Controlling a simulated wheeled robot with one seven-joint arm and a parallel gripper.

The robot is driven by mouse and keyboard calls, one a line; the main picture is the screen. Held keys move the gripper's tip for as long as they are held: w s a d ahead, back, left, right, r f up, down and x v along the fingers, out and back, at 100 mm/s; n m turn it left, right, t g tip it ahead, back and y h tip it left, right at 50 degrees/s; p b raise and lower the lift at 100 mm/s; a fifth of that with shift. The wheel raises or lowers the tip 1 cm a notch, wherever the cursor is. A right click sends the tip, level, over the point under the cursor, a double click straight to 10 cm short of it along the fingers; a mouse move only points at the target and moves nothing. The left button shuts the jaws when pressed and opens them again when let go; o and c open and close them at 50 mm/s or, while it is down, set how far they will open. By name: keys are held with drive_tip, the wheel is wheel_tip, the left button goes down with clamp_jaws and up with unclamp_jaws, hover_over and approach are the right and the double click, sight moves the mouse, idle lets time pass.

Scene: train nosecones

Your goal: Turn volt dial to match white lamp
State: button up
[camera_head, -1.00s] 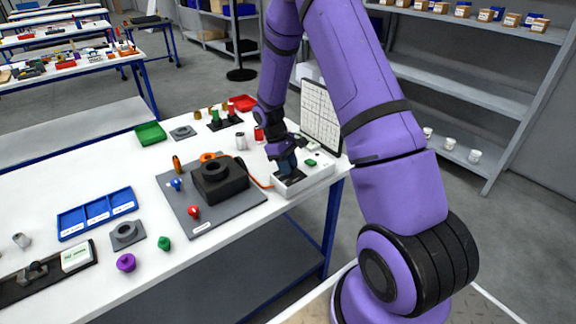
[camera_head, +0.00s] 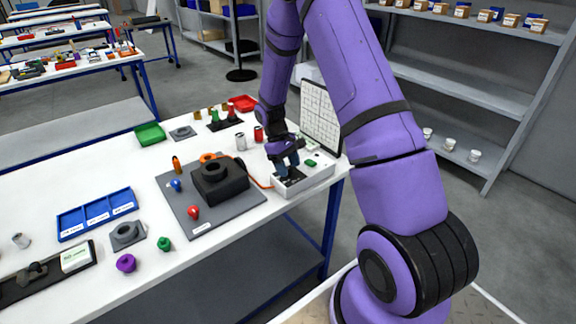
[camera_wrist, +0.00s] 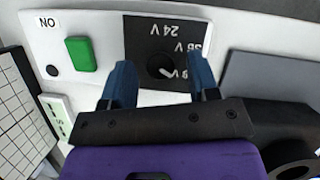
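The volt dial (camera_wrist: 160,66) is a round black knob with a white pointer mark, on a black panel (camera_wrist: 140,25) with upside-down voltage labels; "24 V" is readable. In the wrist view the pointer slants to the lower right. My gripper (camera_wrist: 160,82) is open, its two blue fingertips at either side of the dial with gaps visible. In the head view my gripper (camera_head: 287,168) is over the white control box (camera_head: 315,180) and hides the dial. A green switch (camera_wrist: 81,54) marked "ON" sits beside the panel. I cannot make out a lit white lamp.
A white gridded board (camera_head: 321,115) stands right behind the box. A black block (camera_head: 220,183) on a grey mat (camera_head: 240,208) lies left of it, with an orange cable.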

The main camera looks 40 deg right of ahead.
drive_tip(key=v, duration=1)
drive_tip(key=shift+w+r, duration=0.15)
drive_tip(key=shift+r, duration=0.2)
drive_tip(key=shift+a, duration=0.1)
